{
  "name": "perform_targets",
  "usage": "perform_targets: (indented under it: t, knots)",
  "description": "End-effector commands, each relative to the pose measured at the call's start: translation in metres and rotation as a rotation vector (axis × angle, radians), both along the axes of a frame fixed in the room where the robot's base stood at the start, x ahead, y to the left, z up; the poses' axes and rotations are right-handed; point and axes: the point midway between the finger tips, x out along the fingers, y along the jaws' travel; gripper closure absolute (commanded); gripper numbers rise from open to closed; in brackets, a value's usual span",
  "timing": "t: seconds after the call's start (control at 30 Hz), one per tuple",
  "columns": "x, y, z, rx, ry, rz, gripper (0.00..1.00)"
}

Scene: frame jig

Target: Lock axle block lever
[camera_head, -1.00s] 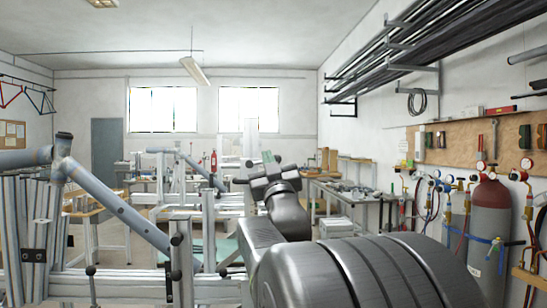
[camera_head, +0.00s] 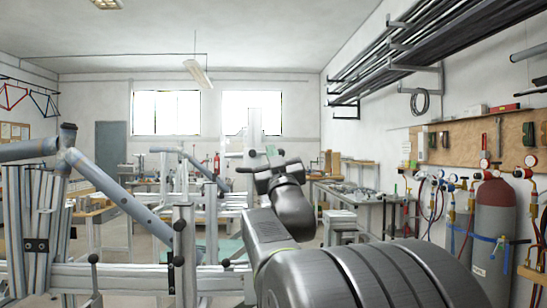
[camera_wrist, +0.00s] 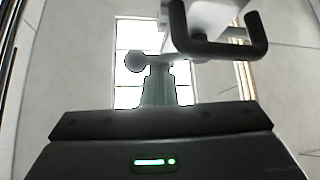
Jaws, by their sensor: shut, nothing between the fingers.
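My gripper (camera_head: 266,168) shows in the head view at the end of my dark arm, turned away, in front of a white upright. In the wrist view its dark body fills the bottom, and the narrow grey fingers (camera_wrist: 158,66) look closed together and empty. A round dark knob (camera_wrist: 135,62), perhaps the ball of a lever, shows just left of the fingertips. I cannot tell whether they touch. A black U-shaped handle (camera_wrist: 217,45) on a white part is at the upper right. The axle block lever cannot be picked out for certain in the head view.
The frame jig (camera_head: 130,277) stands at left, with a grey-blue bicycle tube (camera_head: 115,192) and several ball-ended levers. Benches stand behind. A gas cylinder (camera_head: 493,225) and a tool board (camera_head: 470,145) are at the right wall. Floor between is partly hidden by my arm.

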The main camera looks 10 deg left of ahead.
Motion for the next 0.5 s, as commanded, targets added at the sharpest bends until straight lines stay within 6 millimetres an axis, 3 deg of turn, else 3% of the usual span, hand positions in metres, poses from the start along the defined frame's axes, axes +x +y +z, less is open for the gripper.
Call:
perform_targets:
  t: [0.1,0.23,0.47,0.5]
  knots:
    - [0.003,0.001,-0.005,-0.004,0.013,-0.001,1.0]
    - [0.002,0.0,0.002,-0.004,0.012,-0.001,1.0]
    - [-0.009,-0.007,0.047,0.001,-0.001,-0.003,1.0]
    - [-0.018,-0.009,0.029,-0.001,0.002,-0.002,1.0]
